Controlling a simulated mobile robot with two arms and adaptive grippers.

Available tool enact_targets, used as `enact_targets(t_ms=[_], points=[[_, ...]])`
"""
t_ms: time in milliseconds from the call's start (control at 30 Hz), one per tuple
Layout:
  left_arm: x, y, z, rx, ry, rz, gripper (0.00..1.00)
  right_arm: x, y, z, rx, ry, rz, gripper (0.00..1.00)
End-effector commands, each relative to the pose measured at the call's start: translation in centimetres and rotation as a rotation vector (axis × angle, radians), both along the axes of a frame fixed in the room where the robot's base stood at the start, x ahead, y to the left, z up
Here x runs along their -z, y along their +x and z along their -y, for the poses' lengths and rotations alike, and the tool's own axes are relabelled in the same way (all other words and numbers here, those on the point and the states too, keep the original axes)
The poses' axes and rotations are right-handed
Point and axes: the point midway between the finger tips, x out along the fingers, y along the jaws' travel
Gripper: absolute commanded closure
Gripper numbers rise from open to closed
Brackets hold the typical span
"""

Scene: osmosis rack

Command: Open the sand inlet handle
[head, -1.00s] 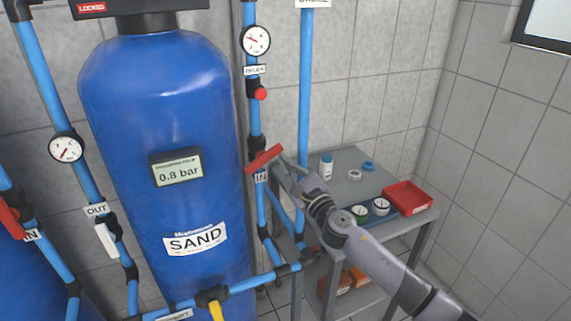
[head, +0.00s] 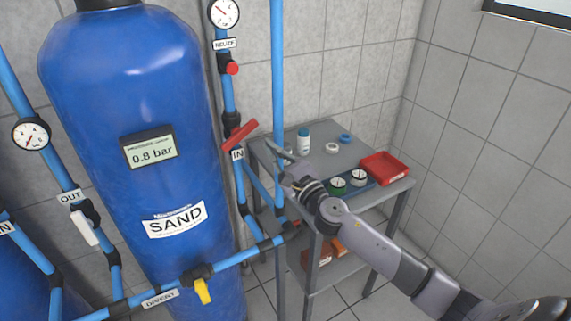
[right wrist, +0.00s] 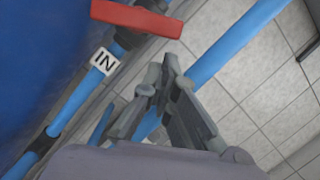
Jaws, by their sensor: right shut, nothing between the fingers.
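The red sand inlet handle (head: 240,135) sits on the blue pipe right of the SAND tank (head: 95,90), above the IN label (head: 238,155). It lies slanted across the pipe, its right end higher. My right gripper (head: 272,149) is just right of and below the handle, apart from it in the head view. In the right wrist view the handle (right wrist: 137,18) is at the top, beyond the fingertips of my right gripper (right wrist: 170,62). The fingers are shut with nothing between them. My left gripper is not in view.
A grey metal table (head: 335,130) stands behind my right arm, with a red tray (head: 388,167), gauges and a white bottle (head: 303,140). A vertical blue pipe (head: 277,60) runs close to the gripper. A yellow handle (head: 203,290) is on the lower pipe.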

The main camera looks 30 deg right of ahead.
Motion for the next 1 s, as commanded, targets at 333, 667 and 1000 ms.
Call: enact_targets(t_ms=[333, 667, 1000], points=[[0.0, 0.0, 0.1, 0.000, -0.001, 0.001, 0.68, 1.4, -5.9, 0.9, -0.001, 0.000, -0.002, 1.00], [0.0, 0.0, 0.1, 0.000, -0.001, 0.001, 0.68, 1.5, -7.1, 1.2, 0.000, -0.001, 0.000, 1.00], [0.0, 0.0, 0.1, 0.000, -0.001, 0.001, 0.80, 1.9, -7.4, 1.5, 0.014, 0.105, -0.020, 1.00]])
